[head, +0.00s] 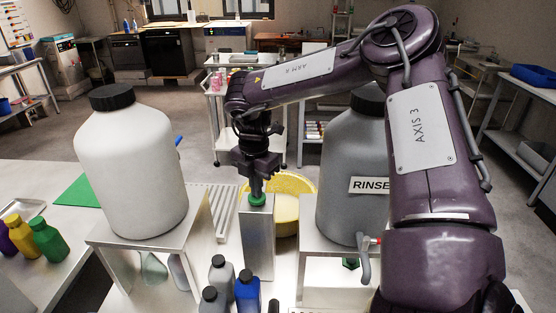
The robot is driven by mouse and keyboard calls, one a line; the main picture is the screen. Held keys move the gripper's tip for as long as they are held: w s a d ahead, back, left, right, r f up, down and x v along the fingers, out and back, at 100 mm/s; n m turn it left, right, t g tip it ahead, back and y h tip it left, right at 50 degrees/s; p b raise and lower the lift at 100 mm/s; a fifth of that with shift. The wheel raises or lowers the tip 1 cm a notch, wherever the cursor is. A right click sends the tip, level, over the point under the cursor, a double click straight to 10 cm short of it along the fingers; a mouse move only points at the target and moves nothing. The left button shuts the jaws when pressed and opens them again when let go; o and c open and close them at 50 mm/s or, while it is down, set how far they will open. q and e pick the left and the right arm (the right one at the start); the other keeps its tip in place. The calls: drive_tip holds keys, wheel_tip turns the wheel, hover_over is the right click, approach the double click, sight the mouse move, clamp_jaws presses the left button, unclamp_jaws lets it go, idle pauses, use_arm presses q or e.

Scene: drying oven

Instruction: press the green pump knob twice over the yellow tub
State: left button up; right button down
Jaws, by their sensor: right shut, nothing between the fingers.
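The green pump knob (257,200) sits on top of an upright grey metal post (258,240) in the middle of the head view. The yellow tub (298,184) stands just behind and to the right of the post, which hides part of it. My right gripper (256,190) points straight down above the knob. Its fingers are shut with nothing between them, and the tips are at or touching the knob's top; I cannot tell whether they press it. The pump's spout is not visible. My left gripper is not in view.
A large white jug (130,165) on a metal stand is left of the post. A grey RINSE jug (345,170) stands close on the right, partly behind my arm. Small grey bottles (222,272) and a blue bottle (247,290) stand in front.

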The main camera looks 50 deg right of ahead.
drive_tip(key=shift+r+p, duration=1.2)
drive_tip(key=shift+r, duration=0.8)
drive_tip(key=shift+f, duration=0.15)
drive_tip(key=shift+f+b, duration=1.8)
drive_tip(key=shift+f, duration=0.15)
drive_tip(key=shift+r, duration=0.1)
drive_tip(key=shift+r+p, duration=1.35)
drive_tip(key=shift+r, duration=0.65)
